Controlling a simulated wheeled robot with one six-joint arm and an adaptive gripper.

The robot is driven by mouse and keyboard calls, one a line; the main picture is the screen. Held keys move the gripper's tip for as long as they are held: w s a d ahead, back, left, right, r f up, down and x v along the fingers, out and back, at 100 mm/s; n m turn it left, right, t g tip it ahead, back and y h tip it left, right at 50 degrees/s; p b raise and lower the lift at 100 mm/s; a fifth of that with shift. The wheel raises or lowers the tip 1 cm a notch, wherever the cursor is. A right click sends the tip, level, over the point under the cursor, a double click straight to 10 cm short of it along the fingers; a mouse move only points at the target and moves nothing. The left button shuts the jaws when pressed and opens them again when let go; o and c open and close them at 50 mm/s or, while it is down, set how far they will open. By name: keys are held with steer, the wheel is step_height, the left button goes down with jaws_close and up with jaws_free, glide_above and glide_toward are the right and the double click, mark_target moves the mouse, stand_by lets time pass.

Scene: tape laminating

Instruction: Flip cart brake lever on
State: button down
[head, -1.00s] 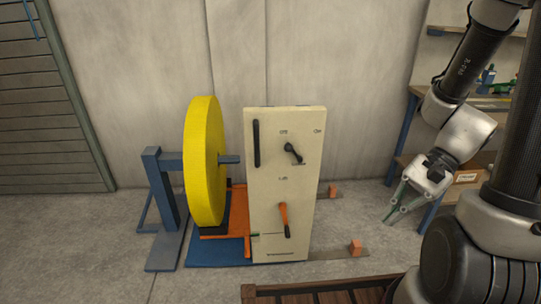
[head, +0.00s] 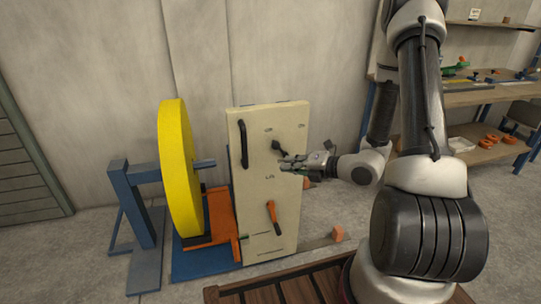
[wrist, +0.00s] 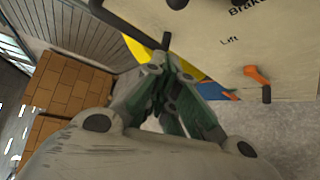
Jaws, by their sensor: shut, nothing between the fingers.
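The cart is a cream upright panel (head: 250,190) beside a large yellow roll. Its brake lever (head: 277,145) is a short black lever in the upper part, slanting in the head view, its lower end partly behind my gripper. In the wrist view only a small black part of that lever (wrist: 177,3) shows at the top edge, near the "Brake" lettering. My gripper (head: 287,163) is shut and empty, just below and right of the lever in the head view. Its fingers (wrist: 162,68) also show in the wrist view. Whether they touch the lever or panel I cannot tell.
An orange lift lever (head: 272,211) sits lower on the panel, and a black grab handle (head: 243,144) at its upper left. The yellow roll (head: 175,170) hangs on a blue stand (head: 132,195) to the left. A workbench (head: 490,96) stands at the right.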

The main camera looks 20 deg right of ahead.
steer(key=w+a+f, duration=0.1)
steer(key=w+a, duration=0.1)
steer(key=w, duration=0.7)
steer(key=shift+a+f, duration=0.2)
steer(key=shift+a, duration=0.2)
steer(key=shift+d+r+m+y, duration=0.3)
stand_by(0.6)
steer(key=d+r+m+t+y, duration=0.1)
steer(key=d+m+t+y, duration=0.1)
steer(key=d, duration=0.8)
steer(key=shift+d+r+m+y, duration=0.3)
steer(key=shift+r+m, duration=0.1)
steer(key=shift+m, duration=0.1)
